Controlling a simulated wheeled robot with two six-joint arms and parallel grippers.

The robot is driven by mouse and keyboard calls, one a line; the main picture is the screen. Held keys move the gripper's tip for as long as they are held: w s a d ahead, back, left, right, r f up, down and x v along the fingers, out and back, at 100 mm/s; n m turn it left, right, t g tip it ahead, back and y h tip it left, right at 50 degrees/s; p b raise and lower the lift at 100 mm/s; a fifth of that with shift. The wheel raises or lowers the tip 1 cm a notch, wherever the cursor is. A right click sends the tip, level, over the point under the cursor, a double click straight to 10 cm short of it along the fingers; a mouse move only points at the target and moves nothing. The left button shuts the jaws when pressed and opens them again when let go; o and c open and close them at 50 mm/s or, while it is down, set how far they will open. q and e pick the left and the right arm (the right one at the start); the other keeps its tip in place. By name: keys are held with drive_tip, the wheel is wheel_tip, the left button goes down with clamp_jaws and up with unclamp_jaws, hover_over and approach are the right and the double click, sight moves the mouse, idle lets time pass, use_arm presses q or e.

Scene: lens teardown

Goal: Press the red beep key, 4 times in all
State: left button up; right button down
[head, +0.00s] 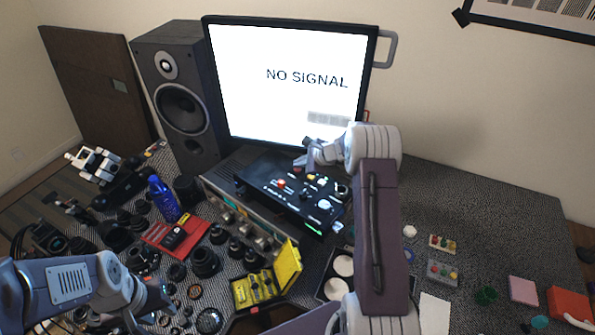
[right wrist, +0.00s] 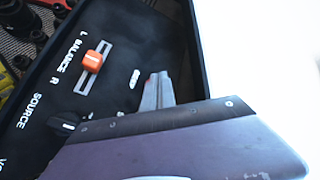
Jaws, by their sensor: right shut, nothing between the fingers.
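The black control panel (head: 262,181) lies in front of the monitor, and its labelled top fills the left of the right wrist view (right wrist: 110,25). A small BEEP label (right wrist: 134,78) shows there. No red beep key can be made out; my fingers cover the area beside the label. My right gripper (head: 301,161) is shut and empty over the far part of the panel. Its fingers show close beside the label in the right wrist view (right wrist: 158,80); contact cannot be told. My left gripper (head: 165,296) is low at the left, over the crowded table, its jaws unclear.
An orange-red balance slider (right wrist: 92,61) and a black source knob (right wrist: 62,122) are on the panel. The monitor (head: 290,80) reads NO SIGNAL behind it, with a speaker (head: 180,95) at left. A yellow box (head: 288,264) and many lens parts crowd the front.

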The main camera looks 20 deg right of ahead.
sight(300, 170)
drive_tip(key=shift+f+b, duration=0.4)
drive_tip(key=shift+b, duration=0.1)
idle(0.7)
idle(0.3)
drive_tip(key=shift+r+p, duration=0.6)
drive_tip(key=shift+r, duration=0.25)
wheel_tip(300, 170, up, 5)
drive_tip(key=p, duration=0.4)
drive_tip(key=shift+r, duration=0.1)
idle(2.1)
